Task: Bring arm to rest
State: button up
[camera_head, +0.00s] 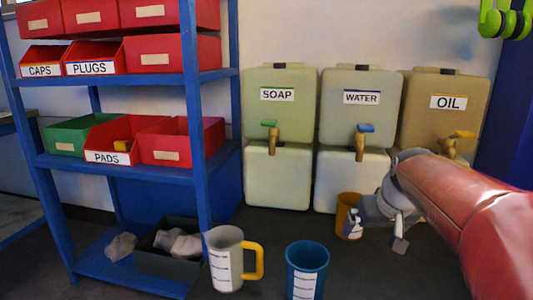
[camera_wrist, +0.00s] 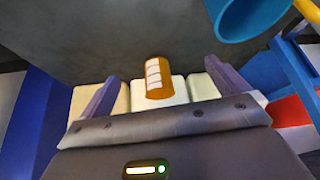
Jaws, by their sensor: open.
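My red arm (camera_head: 475,205) reaches in from the right, with my gripper (camera_head: 378,235) low in front of the vessels. In the wrist view my gripper (camera_wrist: 160,72) has its two purple fingers spread wide, with nothing clamped between them. An orange cup (camera_head: 345,207) with a white label stands below the WATER vessel, just left of the gripper and partly covered by it. The orange cup also shows in the wrist view (camera_wrist: 158,90), framed between the fingers; I cannot tell how far off it is.
Vessels labelled SOAP (camera_head: 290,110), WATER (camera_head: 360,115) and OIL (camera_head: 462,101) line the wall. A white mug (camera_head: 224,262) with yellow handle and a blue cup (camera_head: 307,265) stand in front. A blue shelf (camera_head: 130,165) with red bins is left. Floor shows between shelf and arm.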

jog(key=s+a+f, duration=0.2)
jog(key=s, duration=0.5)
jog(key=s+a+f+p, duration=0.1)
jog(key=s+a+f, duration=0.1)
jog(key=s, duration=0.5)
jog(key=s+a+f, duration=0.2)
jog(key=s+a, duration=0.2)
jog(key=s, duration=0.3)
jog(key=shift+s, duration=0.35)
